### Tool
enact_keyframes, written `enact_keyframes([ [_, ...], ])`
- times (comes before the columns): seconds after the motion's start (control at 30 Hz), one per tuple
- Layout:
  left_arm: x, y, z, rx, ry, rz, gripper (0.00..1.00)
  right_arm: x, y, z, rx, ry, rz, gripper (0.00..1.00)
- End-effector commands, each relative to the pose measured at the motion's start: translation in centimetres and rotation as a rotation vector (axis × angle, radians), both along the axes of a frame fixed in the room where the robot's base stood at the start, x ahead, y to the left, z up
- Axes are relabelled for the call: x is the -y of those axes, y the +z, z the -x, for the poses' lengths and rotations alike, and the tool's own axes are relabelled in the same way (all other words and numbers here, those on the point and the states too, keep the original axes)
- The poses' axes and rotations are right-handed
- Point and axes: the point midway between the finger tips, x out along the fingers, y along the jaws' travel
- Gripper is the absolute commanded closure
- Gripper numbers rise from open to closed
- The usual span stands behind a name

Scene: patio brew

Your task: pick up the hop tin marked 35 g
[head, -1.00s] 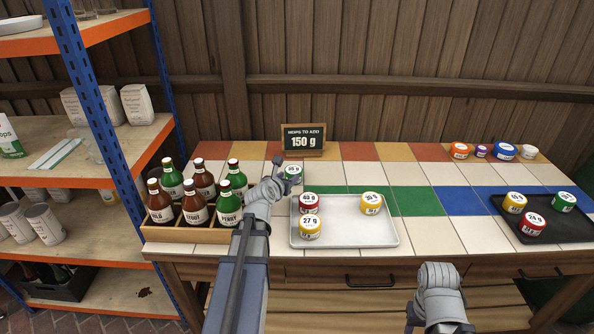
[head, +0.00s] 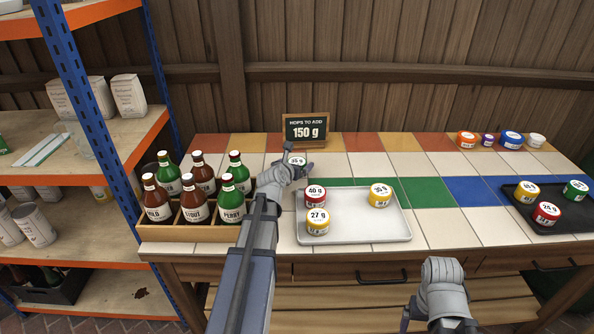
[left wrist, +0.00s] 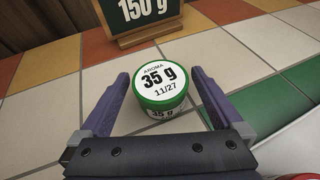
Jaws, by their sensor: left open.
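The hop tin marked 35 g (left wrist: 160,82) has a green body and a white lid and stands upright on the tiles. My left gripper (left wrist: 160,106) is open, with its purple fingers on either side of the tin and gaps showing. In the head view, the tin (head: 296,160) is partly hidden behind my left gripper (head: 287,165). My right gripper (head: 432,325) is low at the front of the counter, and its fingertips are not clearly seen.
A sign reading 150 g (head: 306,131) stands just behind the tin. A light tray (head: 352,225) with three tins lies right of my left arm. A bottle crate (head: 190,232) is to the left. A black tray (head: 560,218) with tins is at far right.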

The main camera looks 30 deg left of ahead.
Motion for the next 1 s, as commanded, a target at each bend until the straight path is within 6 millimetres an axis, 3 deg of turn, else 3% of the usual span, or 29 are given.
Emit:
enact_keyframes([
  [0.07,-0.2,-1.3,-1.4,0.0,-0.001,-0.001,0.0,0.0,-1.3,0.0,0.0,0.0,0.0,0.1],
  [0.2,-0.6,-1.6,-2.9,0.0,0.0,0.0,0.0,0.0,-1.6,0.0,0.0,0.0,0.0,0.1],
  [0.43,-0.6,-1.5,-2.9,0.0,0.0,0.0,0.0,0.0,-1.5,0.0,0.0,0.0,0.0,0.1],
  [1.0,-0.6,-1.5,-2.9,0.0,0.0,0.0,0.63,0.0,-1.5,0.0,0.0,0.0,0.0,0.1],
])
